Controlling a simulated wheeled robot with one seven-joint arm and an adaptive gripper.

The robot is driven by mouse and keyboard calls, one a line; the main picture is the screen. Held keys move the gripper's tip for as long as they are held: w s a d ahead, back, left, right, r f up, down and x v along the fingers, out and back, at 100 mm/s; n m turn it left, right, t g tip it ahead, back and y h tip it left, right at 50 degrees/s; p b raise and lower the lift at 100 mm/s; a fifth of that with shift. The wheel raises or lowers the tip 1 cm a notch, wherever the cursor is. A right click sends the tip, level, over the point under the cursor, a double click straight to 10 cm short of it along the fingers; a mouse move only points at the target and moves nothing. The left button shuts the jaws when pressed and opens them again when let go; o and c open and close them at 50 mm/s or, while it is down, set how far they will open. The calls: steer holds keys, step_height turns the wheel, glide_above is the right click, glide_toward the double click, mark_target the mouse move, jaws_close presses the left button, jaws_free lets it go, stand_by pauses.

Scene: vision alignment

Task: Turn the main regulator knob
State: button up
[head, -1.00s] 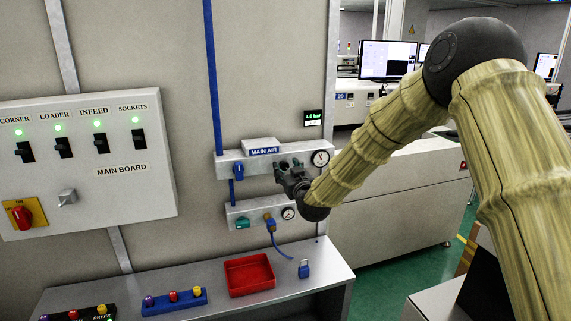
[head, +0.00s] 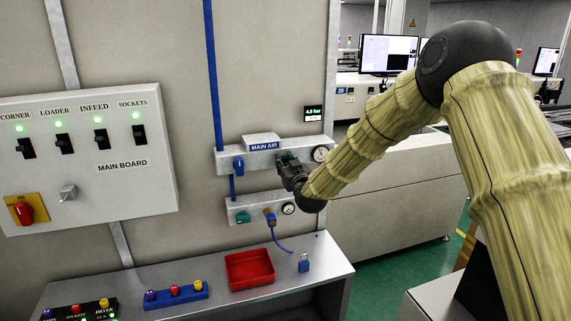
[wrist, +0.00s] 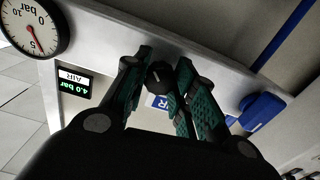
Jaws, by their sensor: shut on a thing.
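The MAIN AIR panel (head: 225,165) is a light grey bar on the wall. In the wrist view, a round black knob (wrist: 158,76) on it sits between the two finger pads of my gripper (wrist: 167,62). My gripper (head: 284,160) is shut on this knob; in the head view it hides the knob. A round gauge (head: 320,154) is on the panel's right end; it also shows in the wrist view (wrist: 32,26), needle near 5. A small display (wrist: 72,86) reads 4.0 bar.
A blue valve handle (head: 238,165) is on the panel's left part. Below is a smaller panel (head: 246,203) with a gauge and blue hose. A bench holds a red tray (head: 233,284), a blue padlock (head: 304,263) and a blue button strip (head: 160,304). The switch board (head: 150,190) is at left.

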steer(key=shift+f+b, duration=0.15)
steer(key=shift+b, duration=0.15)
steer(key=shift+d+f+m+b, duration=0.1)
steer(key=shift+m+b, duration=0.5)
steer(key=shift+b, duration=0.15)
steer(key=m+b, duration=0.3)
steer(key=b, duration=0.1)
steer(key=shift+f, duration=0.1)
steer(key=m+b, duration=0.3)
steer(key=b, duration=0.1)
steer(key=shift+m, duration=0.3)
steer(key=shift+r+m+b, duration=0.2)
steer(key=shift+m+b, duration=0.8)
steer(key=o, duration=1)
steer(key=shift+r, duration=0.1)
steer(key=shift+o, duration=0.2)
